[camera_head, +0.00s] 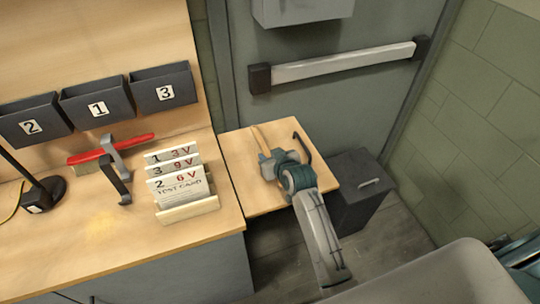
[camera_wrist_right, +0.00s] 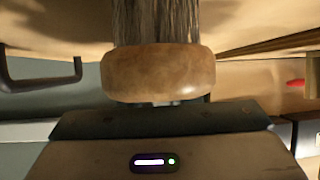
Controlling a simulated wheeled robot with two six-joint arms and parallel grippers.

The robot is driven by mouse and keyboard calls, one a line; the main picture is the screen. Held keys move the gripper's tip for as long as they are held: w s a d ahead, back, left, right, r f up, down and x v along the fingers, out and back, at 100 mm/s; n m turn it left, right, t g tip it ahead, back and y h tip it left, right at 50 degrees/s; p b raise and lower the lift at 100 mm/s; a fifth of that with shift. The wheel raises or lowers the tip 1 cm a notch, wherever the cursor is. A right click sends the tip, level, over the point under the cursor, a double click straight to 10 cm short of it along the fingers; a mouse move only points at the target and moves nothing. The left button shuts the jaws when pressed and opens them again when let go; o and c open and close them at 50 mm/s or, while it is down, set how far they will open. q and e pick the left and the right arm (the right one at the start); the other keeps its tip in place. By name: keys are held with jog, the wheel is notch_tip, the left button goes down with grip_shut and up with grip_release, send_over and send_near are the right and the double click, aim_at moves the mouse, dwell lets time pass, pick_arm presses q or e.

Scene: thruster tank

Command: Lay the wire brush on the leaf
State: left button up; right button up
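The leaf (camera_head: 246,190) is a pale wooden board joined to the right end of the workbench. My right gripper (camera_head: 267,164) is over the leaf, its arm coming up from the lower right. In the right wrist view, the wire brush (camera_wrist_right: 160,75) shows a rounded brown wooden body with dark bristles pointing away from the wrist. It sits directly in front of the gripper, which looks shut on it; the fingertips are hidden. A thin tan part of the brush (camera_head: 259,138) sticks out past the gripper in the head view. I cannot tell whether it touches the leaf. My left gripper is not in view.
The workbench (camera_head: 110,245) carries a test-card holder (camera_head: 188,211), a red-handled tool (camera_head: 88,156) and a black stand (camera_head: 40,195). Numbered bins (camera_head: 97,103) hang behind. A dark bent bar (camera_head: 303,149) is at the leaf's right side. A dark box (camera_head: 361,205) stands beyond.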

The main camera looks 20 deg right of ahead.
jog(key=o, duration=0.3)
jog(key=shift+w, duration=0.1)
jog(key=shift+r, duration=0.15)
jog(key=shift+s+r, duration=0.1)
jog(key=shift+s, duration=0.25)
jog(key=b+v, duration=0.1)
jog(key=v, duration=0.9)
jog(key=shift+d+b, duration=0.1)
jog(key=shift+b, duration=0.25)
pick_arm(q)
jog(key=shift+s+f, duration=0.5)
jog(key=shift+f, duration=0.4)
pick_arm(e)
jog(key=shift+s+r, duration=0.4)
jog(key=shift+s, duration=0.15)
jog(key=shift+f, duration=0.1)
